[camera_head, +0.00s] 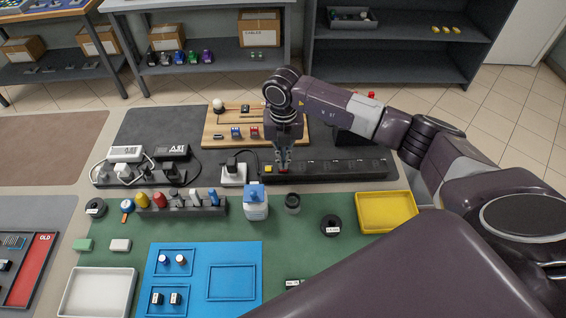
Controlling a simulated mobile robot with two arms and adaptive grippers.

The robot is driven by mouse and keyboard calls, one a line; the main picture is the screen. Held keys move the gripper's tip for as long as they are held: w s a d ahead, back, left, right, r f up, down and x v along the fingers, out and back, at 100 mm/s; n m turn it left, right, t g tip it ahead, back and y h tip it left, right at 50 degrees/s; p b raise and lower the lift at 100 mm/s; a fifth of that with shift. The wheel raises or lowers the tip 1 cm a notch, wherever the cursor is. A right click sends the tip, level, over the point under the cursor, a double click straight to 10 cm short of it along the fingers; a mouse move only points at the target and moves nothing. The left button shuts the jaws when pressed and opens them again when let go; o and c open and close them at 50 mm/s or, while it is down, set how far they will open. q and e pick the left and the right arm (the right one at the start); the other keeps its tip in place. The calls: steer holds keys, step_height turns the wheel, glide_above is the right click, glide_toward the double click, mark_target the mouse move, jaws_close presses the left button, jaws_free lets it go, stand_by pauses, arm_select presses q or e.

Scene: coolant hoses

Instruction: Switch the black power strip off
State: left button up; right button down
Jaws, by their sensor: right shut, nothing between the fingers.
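The long black power strip (345,169) lies on the dark grey mat behind the green mat, running left to right. My right gripper (284,168) points down over the left part of this strip, with its fingers shut and empty. The fingertips are at or just above the strip; I cannot tell whether they touch. A small red spot shows by the fingertips, and a small yellow spot lies just left of them. The gripper hides the strip there, so the switch position cannot be read. My left gripper is not in view.
A white socket block (233,174) with a black plug stands left of the strip. Another strip with adapters (125,153) is further left. A wooden board (222,139) lies behind. In front are a blue-capped bottle (255,204), a dark jar (292,203) and a yellow tray (387,211).

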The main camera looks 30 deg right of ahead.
steer(key=shift+r+p, duration=1.65)
steer(key=shift+r, duration=1.2)
steer(key=shift+f, duration=0.1)
